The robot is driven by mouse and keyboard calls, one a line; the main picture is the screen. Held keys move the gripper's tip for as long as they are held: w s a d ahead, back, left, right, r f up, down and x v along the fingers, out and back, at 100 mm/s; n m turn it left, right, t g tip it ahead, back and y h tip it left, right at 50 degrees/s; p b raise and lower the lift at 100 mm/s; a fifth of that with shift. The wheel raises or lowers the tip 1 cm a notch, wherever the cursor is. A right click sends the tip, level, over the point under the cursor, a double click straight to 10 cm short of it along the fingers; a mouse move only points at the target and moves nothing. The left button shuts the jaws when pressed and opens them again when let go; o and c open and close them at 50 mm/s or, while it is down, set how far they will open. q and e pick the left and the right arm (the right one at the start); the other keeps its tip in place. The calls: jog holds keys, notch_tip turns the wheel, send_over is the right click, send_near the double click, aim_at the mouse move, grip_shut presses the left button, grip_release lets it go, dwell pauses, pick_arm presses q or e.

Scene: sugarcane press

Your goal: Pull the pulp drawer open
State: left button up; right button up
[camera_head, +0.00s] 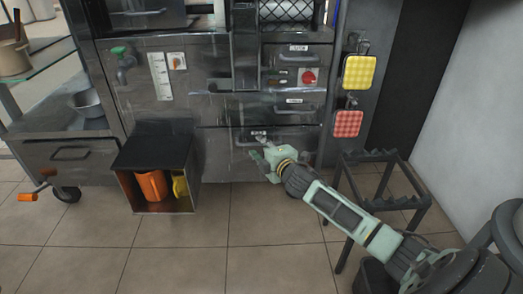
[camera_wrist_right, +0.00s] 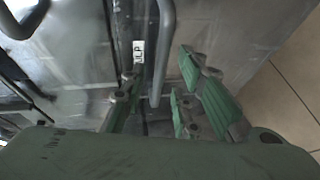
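The pulp drawer (camera_head: 222,160) is the wide metal drawer low on the press, and its front looks flush with the cabinet. Its small label reads in part "ULP" in the right wrist view (camera_wrist_right: 138,51). The drawer's grey bar handle (camera_wrist_right: 164,45) runs down between the fingers' sides in that view; contact cannot be told. My right gripper (camera_head: 260,156) is at the drawer front, just below the handle in the head view. Its green-padded fingers (camera_wrist_right: 158,100) are apart with nothing gripped. My left gripper is not in view.
A dark open-fronted box (camera_head: 126,187) with orange and yellow things inside stands on the floor at left. A black metal rack (camera_head: 424,201) stands right of the drawer, close to my right arm. The tiled floor before the drawer is clear.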

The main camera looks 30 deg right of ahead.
jog(key=shift+w, duration=0.35)
jog(key=shift+c, duration=0.3)
grip_shut()
